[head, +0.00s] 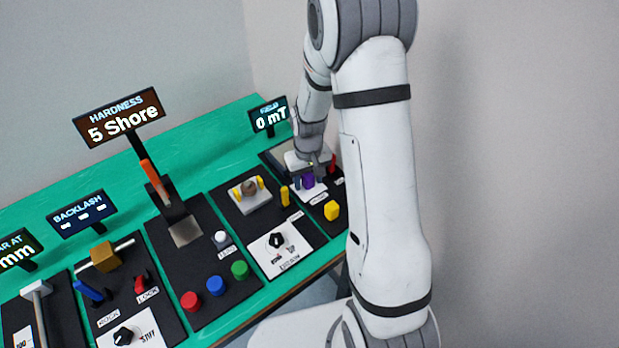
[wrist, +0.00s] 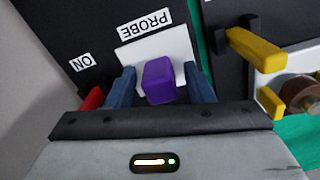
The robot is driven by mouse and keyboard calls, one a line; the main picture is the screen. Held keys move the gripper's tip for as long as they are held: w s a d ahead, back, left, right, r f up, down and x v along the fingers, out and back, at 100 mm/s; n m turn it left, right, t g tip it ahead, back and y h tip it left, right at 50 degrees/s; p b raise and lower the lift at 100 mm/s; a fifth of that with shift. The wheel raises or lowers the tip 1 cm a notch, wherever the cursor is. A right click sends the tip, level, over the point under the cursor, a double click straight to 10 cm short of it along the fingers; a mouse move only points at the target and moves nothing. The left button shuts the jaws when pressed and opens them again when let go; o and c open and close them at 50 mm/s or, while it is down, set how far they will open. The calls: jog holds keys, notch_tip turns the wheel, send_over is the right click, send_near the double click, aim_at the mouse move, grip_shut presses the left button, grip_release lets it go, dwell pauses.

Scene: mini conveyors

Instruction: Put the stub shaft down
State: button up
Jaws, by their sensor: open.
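My gripper (wrist: 160,84) is open, with one blue-grey finger on each side of a purple block (wrist: 160,82). The block is at a white plate by the PROBE label; I cannot tell whether the fingers touch it. In the head view my gripper is low over the far right panel, around the purple block (head: 308,181). No piece is plainly marked as the stub shaft. A brown round piece (head: 249,187), possibly the shaft, sits on a pale block (head: 252,203) between yellow posts, away from my gripper. It also shows at the wrist view's right edge (wrist: 301,90).
A red part (wrist: 92,98) is close beside the left finger. A yellow lever (wrist: 255,48) stands to the right in the wrist view. The FIELD display (head: 268,117) reads 0 mT. Bare green table (head: 195,150) lies behind the panels.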

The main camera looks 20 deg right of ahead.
aim_at(308, 175)
jog(key=shift+r, duration=0.1)
notch_tip(308, 175, up, 11)
jog(key=shift+r, duration=0.1)
jog(key=s+r+t, duration=0.1)
jog(key=s+r, duration=0.5)
jog(key=s, duration=0.4)
jog(key=s+r+m+t, duration=0.1)
jog(key=s+r+t, duration=0.1)
jog(key=s+r, duration=0.4)
jog(key=s, duration=0.4)
jog(key=shift+d+m, duration=0.25)
jog(key=shift+m, duration=0.05)
jog(key=shift+o, duration=0.2)
dwell(1.8)
jog(key=shift+o, duration=0.2)
jog(key=shift+w+r, duration=0.1)
